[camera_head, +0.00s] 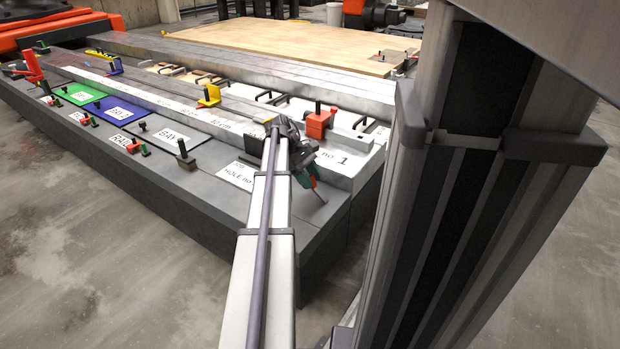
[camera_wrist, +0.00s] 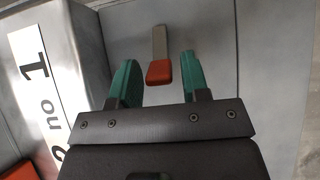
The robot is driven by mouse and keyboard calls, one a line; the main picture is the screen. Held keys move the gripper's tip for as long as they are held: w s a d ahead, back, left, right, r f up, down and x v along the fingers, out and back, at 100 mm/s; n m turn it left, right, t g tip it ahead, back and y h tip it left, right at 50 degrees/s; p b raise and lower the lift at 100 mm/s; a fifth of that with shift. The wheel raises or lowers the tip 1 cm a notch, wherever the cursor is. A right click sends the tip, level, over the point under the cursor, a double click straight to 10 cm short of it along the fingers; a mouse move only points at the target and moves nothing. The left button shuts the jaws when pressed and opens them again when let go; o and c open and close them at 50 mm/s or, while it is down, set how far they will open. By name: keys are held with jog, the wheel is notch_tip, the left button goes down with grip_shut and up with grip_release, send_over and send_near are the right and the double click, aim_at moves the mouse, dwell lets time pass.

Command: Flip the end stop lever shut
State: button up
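The end stop lever shows in the wrist view as a grey-brown bar with an orange-red tip (camera_wrist: 159,72). I cannot tell how far above the lever the fingertips are. In the head view my gripper (camera_head: 311,182) points down over the right end of the dark bench, and a thin brownish bar (camera_head: 320,197) shows just below the fingers.
The plate marked "no 1" (camera_wrist: 33,75) stands left in the wrist view. In the head view, the dark bench (camera_head: 228,205) carries green, blue and grey bays with small levers. A red clamp block (camera_head: 318,124) sits on the rail behind my gripper. Concrete floor lies in front.

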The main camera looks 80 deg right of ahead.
jog(key=shift+o, duration=0.7)
jog(key=shift+r, duration=0.15)
jog(key=p+v, duration=0.8)
jog(key=v, duration=0.2)
jog(key=shift+w+r, duration=0.2)
jog(key=shift+r, duration=0.05)
jog(key=shift+d, duration=0.1)
jog(key=shift+c, duration=0.2)
